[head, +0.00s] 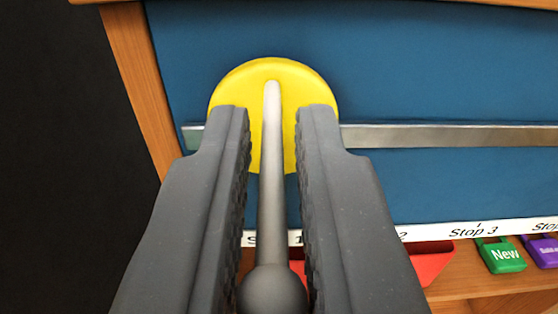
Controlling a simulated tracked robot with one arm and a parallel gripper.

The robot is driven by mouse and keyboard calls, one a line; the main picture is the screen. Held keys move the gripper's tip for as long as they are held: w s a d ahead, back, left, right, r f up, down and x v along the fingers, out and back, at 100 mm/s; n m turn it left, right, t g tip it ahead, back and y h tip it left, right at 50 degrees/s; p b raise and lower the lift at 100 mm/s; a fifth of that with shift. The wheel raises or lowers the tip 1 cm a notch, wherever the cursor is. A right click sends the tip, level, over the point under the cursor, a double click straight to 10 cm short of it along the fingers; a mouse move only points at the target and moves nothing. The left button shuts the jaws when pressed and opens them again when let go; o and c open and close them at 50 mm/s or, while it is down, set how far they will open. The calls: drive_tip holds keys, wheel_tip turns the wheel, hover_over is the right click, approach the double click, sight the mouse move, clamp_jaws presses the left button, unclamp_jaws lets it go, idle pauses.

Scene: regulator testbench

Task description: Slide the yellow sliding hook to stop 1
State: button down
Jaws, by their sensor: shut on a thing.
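The yellow sliding hook (230,90) is a round yellow disc on a metal rail (450,136), near the rail's left end. A grey rod (272,190) with a ball end sticks out from the disc toward me. My gripper (273,125) is shut on the hook, with one dark finger on each side of the rod. The fingers hide part of the disc and rail. Below the hook, the stop 1 label (293,238) is partly hidden by the rod and fingers. The hook sits above this label in the picture.
A white label strip (440,235) runs below the rail, with Stop 3 (473,231) to the right. The blue panel (430,60) has a wooden frame (142,90) on its left. A red item (432,265), a green "New" tag (503,257) and a purple tag (545,250) are below.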

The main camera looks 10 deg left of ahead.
drive_tip(key=shift+a, duration=0.25)
drive_tip(key=c, duration=1.4)
unclamp_jaws()
drive_tip(key=shift+a, duration=0.1)
drive_tip(key=shift+c, duration=0.2)
drive_tip(key=shift+s+d, duration=0.1)
drive_tip(key=shift+d, duration=0.1)
drive_tip(key=shift+s, duration=0.25)
drive_tip(key=s+d+p, duration=0.2)
drive_tip(key=s+p, duration=0.1)
drive_tip(key=s, duration=1)
drive_tip(key=shift+w, duration=0.15)
